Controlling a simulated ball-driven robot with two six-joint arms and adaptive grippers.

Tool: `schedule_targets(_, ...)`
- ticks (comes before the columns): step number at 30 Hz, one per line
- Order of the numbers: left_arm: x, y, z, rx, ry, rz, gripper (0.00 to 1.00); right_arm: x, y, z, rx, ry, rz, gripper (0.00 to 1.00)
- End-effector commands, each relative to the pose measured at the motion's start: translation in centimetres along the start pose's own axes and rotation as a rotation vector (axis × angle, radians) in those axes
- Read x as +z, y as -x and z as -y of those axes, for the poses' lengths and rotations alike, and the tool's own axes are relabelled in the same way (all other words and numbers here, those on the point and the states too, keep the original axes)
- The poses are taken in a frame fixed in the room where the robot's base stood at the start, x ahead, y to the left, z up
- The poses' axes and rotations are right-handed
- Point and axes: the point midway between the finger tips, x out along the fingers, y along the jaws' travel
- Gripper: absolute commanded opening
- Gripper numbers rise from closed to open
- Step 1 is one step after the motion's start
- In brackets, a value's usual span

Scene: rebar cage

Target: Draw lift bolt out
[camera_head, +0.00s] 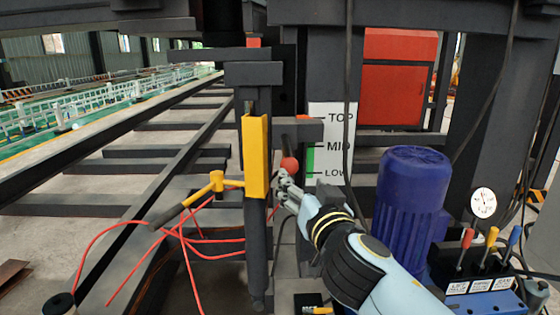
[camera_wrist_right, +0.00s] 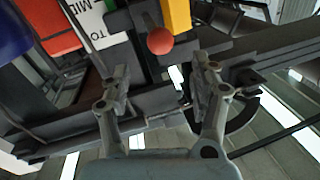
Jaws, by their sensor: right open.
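The lift bolt shows as a red ball knob (camera_head: 289,164) just right of the yellow upright channel (camera_head: 256,157) on a dark post. The knob also shows in the right wrist view (camera_wrist_right: 160,40), beyond the fingertips and roughly centred between them. Its shank is hidden. My right gripper (camera_head: 284,184) is just below the knob in the head view. In the right wrist view my right gripper (camera_wrist_right: 161,72) has its two fingers spread apart with nothing between them. My left gripper is not in the head view.
A scale plate marked TOP, MID and LOW (camera_head: 338,118) stands behind the knob. A blue motor (camera_head: 411,205) is right of my arm, beside levers and a gauge (camera_head: 483,203). A yellow handle (camera_head: 216,182) and red cables (camera_head: 150,228) lie left of the post.

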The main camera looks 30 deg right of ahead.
Motion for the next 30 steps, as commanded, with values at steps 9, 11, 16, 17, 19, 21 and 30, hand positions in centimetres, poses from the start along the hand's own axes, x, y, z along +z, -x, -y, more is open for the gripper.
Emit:
schedule_targets(9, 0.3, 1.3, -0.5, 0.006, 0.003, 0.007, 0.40, -0.1, -6.0, 0.0, -0.001, 0.003, -0.001, 0.62)
schedule_targets(11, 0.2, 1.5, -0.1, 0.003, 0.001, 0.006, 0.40, -0.1, -7.1, 0.0, 0.000, 0.002, 0.000, 0.62)
schedule_targets(16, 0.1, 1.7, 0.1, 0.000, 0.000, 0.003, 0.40, 0.0, -9.3, 0.0, 0.001, 0.002, 0.000, 0.62)
schedule_targets(17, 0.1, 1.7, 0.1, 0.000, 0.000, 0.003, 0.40, 0.1, -9.6, 0.0, 0.001, 0.002, 0.000, 0.62)
schedule_targets(19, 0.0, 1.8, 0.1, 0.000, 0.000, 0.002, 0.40, 0.1, -10.0, 0.0, 0.000, 0.002, 0.001, 0.62)
schedule_targets(21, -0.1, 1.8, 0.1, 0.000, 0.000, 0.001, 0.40, 0.1, -10.2, -0.1, 0.000, 0.002, 0.002, 0.62)
schedule_targets(30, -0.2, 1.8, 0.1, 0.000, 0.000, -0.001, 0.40, 0.2, -10.2, 0.0, 0.000, 0.001, 0.002, 0.53)
